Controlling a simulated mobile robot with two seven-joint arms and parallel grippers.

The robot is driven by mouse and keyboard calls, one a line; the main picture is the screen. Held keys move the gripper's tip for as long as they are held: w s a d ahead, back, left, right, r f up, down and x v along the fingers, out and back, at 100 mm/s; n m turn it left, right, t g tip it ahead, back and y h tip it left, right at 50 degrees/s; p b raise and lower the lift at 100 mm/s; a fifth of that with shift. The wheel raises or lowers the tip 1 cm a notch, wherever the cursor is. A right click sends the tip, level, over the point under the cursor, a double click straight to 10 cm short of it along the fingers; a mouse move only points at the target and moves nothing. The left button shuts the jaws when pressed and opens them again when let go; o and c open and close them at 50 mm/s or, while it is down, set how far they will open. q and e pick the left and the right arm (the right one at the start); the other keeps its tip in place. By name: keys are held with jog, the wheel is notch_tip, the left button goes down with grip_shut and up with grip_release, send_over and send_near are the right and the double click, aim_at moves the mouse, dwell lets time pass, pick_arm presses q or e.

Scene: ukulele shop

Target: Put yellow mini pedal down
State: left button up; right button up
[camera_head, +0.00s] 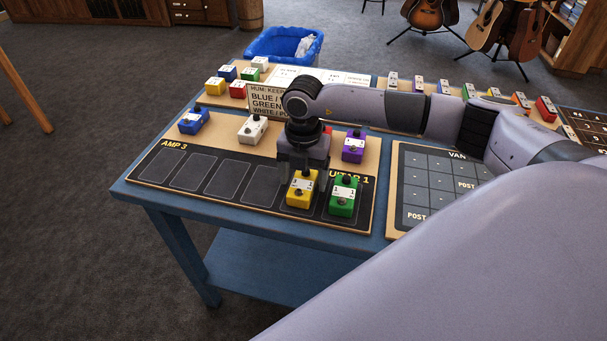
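The yellow mini pedal (301,190) is upright over the dark slot row at the front of the pedal board (152,181), just left of the green pedal (344,196). My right gripper (303,178) points down over the yellow pedal, with one finger at each side, close against it. It looks shut on the pedal. Whether the pedal's underside touches the board is hidden from this angle. The slots to its left are bare. My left gripper is not in view.
A purple pedal (353,146), a white pedal (253,129) and a blue pedal (193,120) stand behind on the board. A label sign (266,103) stands near my arm. A second board (412,190) lies right, and a blue bin (284,44) is behind the table.

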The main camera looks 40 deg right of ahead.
aim_at(303, 181)
jog(key=shift+r, duration=0.1)
notch_tip(303, 181, up, 12)
jog(key=shift+b, duration=0.45)
dwell(0.5)
